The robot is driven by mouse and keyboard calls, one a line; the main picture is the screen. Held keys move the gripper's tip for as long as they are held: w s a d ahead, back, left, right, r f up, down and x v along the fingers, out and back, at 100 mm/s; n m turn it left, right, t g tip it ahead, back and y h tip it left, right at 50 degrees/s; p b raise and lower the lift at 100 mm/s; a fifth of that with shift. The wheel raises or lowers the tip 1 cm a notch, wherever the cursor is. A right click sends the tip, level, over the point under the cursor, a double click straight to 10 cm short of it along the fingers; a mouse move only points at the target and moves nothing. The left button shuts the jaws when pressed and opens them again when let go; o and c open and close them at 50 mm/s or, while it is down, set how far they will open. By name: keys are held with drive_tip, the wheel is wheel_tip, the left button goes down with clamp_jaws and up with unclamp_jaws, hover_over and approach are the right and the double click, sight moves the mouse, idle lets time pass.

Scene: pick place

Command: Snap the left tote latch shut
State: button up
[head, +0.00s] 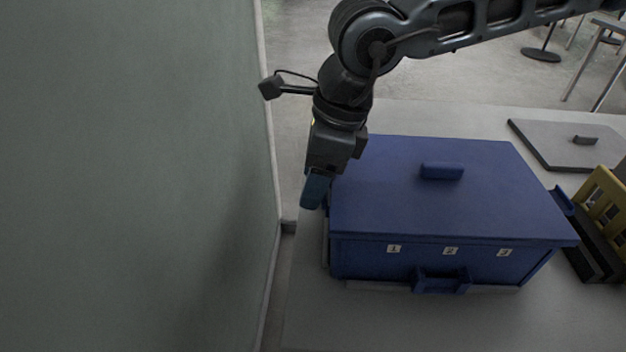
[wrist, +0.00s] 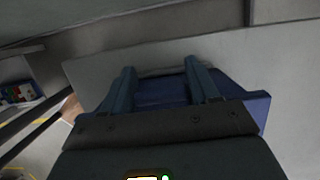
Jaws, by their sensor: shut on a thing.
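The blue tote (head: 430,225) stands on the table with its lid (head: 400,185) on. My gripper (head: 314,201) points down at the tote's left side, near the back left corner. It hides most of the left latch in the head view. In the wrist view my two fingers (wrist: 160,70) stand apart with the blue of the left latch (wrist: 160,95) between them, and the gripper is shut on it. How far the latch is turned cannot be told.
A green-grey wall (head: 140,180) is close to the left of my gripper. A front latch (head: 441,281) and a right latch (head: 561,200) show on the tote. A yellow crate (head: 600,210) and a grey lid (head: 570,145) lie to the right. The table front (head: 420,325) is clear.

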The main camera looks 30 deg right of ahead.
drive_tip(key=o, duration=1.1)
drive_tip(key=shift+c, duration=0.2)
drive_tip(key=shift+r, duration=0.1)
drive_tip(key=v, duration=0.7)
drive_tip(key=shift+d+r, duration=0.1)
drive_tip(key=shift+r, duration=0.2)
drive_tip(key=shift+p, duration=0.3)
drive_tip(key=shift+c, duration=0.2)
